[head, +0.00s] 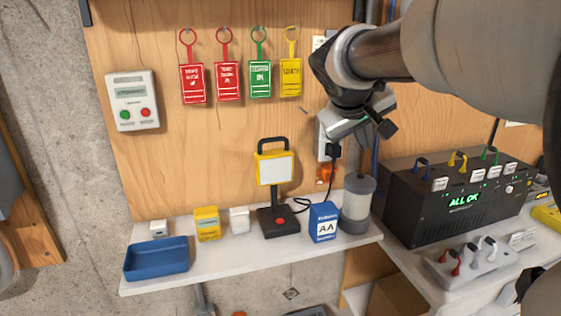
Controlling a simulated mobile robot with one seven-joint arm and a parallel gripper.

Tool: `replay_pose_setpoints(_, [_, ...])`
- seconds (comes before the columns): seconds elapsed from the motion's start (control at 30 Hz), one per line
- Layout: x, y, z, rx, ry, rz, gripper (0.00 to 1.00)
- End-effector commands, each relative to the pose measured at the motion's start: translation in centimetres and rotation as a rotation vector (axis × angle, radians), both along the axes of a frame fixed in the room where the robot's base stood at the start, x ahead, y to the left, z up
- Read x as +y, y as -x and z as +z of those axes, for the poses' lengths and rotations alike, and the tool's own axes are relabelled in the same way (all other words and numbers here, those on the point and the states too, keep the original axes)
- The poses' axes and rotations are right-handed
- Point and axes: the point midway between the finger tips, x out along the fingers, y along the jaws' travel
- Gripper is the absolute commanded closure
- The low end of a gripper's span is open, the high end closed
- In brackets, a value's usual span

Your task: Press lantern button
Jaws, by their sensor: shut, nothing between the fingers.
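The lantern (274,168) is a yellow work lamp with a pale square panel and a black top handle. It stands upright on the white shelf, on a black base (278,222). The red button (280,221) is on the front of that base, unobstructed. A black cable runs from the lantern toward a plug at the wall outlet (325,140). My gripper (386,129) is above and to the right of the lantern, in front of the wooden panel. It is shut and empty, well apart from the button.
On the shelf (200,268) stand a blue tray (157,259), small boxes, a blue AA box (323,222) and a grey-lidded canister (357,203), close right of the lantern. A black "ALL OK" unit (450,200) is at right. Space before the lantern base is clear.

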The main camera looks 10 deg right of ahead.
Motion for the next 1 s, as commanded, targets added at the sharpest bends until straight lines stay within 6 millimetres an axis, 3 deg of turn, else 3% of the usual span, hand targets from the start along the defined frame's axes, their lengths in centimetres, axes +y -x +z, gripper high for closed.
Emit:
replay_pose_setpoints(0.1, [0.0,0.0,-2.4,0.002,0.001,0.003,1.00])
replay_pose_setpoints(0.3, [0.0,0.0,-4.5,0.000,0.001,-0.001,1.00])
replay_pose_setpoints(1.0, [0.0,0.0,-4.7,0.000,0.001,-0.001,1.00])
